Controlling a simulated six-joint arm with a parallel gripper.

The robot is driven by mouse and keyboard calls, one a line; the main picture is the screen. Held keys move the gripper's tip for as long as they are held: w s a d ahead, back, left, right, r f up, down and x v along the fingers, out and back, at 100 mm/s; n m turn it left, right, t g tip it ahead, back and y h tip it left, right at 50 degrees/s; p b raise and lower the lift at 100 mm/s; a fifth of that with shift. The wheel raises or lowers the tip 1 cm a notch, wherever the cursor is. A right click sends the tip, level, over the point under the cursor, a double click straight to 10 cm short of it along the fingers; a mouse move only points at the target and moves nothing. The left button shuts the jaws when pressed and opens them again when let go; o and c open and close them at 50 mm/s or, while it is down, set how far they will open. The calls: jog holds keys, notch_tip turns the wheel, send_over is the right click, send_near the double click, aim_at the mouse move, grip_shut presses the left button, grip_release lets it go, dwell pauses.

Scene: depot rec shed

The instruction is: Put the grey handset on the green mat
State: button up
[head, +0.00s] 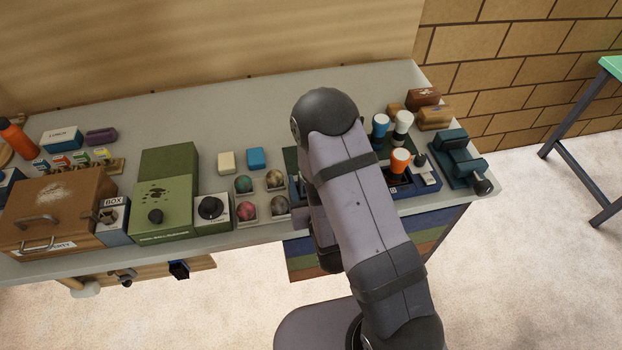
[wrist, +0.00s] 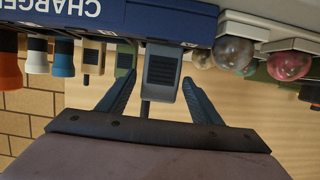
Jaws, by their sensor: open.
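The grey handset (wrist: 162,70) stands in the blue charger (wrist: 165,22), shown upside down in the wrist view. My gripper (wrist: 158,84) is open, with one finger on each side of the handset; I see gaps between the fingers and it. In the head view my arm hides the handset and my gripper. The charger (head: 419,187) shows there on both sides of my arm. A dark green flat patch (head: 290,157), possibly the green mat, lies behind the charger, mostly hidden by my arm.
A green handset (wrist: 125,58) and a tan one (wrist: 92,55) stand beside the grey one. Torches (head: 399,160) stand right of my arm. A teal tool (head: 458,158) is at the right end. The bench's back (head: 220,110) is clear.

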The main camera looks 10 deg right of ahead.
jog(key=shift+p+v, duration=1.2)
jog(key=shift+v, duration=0.1)
jog(key=shift+f, duration=0.1)
jog(key=shift+w+d+f+g, duration=0.1)
jog(key=shift+w+f+g, duration=0.1)
jog(key=shift+w+g, duration=0.35)
jog(key=shift+w+d+f+m+g, duration=0.1)
jog(key=shift+f+m+g, duration=0.2)
jog(key=shift+g, duration=1.25)
jog(key=shift+s+d+r+g, duration=0.1)
jog(key=shift+s+r+g, duration=0.05)
jog(key=shift+s+g, duration=0.6)
jog(key=shift+o, duration=0.3)
jog(key=s+d+r+g, duration=0.1)
jog(key=s+r+g, duration=0.3)
jog(key=s, duration=0.5)
jog(key=s+d+r+g, duration=0.2)
jog(key=s+r+g, duration=0.3)
jog(key=s, duration=0.4)
jog(key=shift+r, duration=0.4)
